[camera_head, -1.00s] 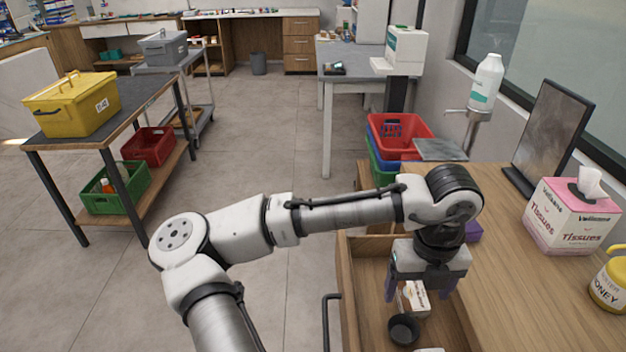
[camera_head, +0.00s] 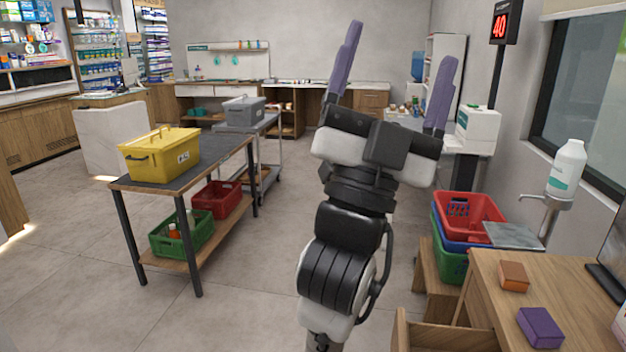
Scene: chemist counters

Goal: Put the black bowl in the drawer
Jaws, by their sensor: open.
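My gripper (camera_head: 401,44) is raised high in the middle of the view, its two purple fingers pointing up and spread wide apart. Nothing is between them. The wooden drawer (camera_head: 432,337) shows only as a corner of its walls at the bottom edge, beside the wooden counter (camera_head: 484,300). Its inside is almost wholly out of view. The black bowl is not in view now.
An orange box (camera_head: 513,276) and a purple box (camera_head: 540,327) lie on the counter. Stacked baskets, a red one (camera_head: 470,210) on top, stand behind it. A table with a yellow bin (camera_head: 160,156) stands left. Open floor lies between.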

